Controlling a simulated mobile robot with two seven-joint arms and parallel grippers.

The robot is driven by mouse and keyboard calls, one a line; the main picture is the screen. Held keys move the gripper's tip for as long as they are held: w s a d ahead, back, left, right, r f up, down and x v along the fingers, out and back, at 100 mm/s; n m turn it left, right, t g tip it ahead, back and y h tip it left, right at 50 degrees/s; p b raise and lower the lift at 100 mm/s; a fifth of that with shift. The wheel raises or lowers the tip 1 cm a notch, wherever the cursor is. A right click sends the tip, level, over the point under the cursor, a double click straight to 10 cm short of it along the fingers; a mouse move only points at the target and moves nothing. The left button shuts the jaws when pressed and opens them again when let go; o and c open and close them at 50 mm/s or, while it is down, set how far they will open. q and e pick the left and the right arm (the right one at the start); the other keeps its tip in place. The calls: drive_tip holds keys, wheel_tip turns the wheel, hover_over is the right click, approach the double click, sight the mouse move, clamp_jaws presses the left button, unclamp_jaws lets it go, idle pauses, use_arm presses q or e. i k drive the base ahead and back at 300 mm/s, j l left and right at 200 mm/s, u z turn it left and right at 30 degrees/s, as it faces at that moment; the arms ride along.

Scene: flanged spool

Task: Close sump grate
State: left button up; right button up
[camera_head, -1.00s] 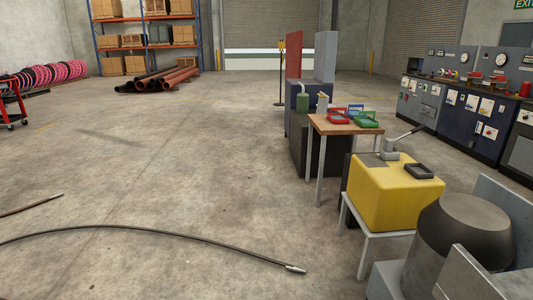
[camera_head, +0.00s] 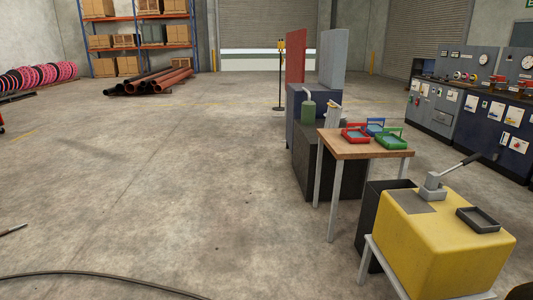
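I cannot make out a sump grate for certain in the head view. A flat grey plate (camera_head: 407,202) lies on top of the yellow box (camera_head: 450,255), but I cannot tell what it is. Beside it on the box are a grey lever device (camera_head: 434,187) with its handle up to the right, and a dark open tray (camera_head: 478,220). Neither of my grippers is in view.
A wooden table (camera_head: 352,152) with red, blue and green trays stands beyond the yellow box. A dark hose (camera_head: 95,274) lies across the floor at lower left. Control consoles (camera_head: 478,112) line the right. The middle floor is clear.

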sight(334, 111)
drive_tip(key=i, duration=1.45)
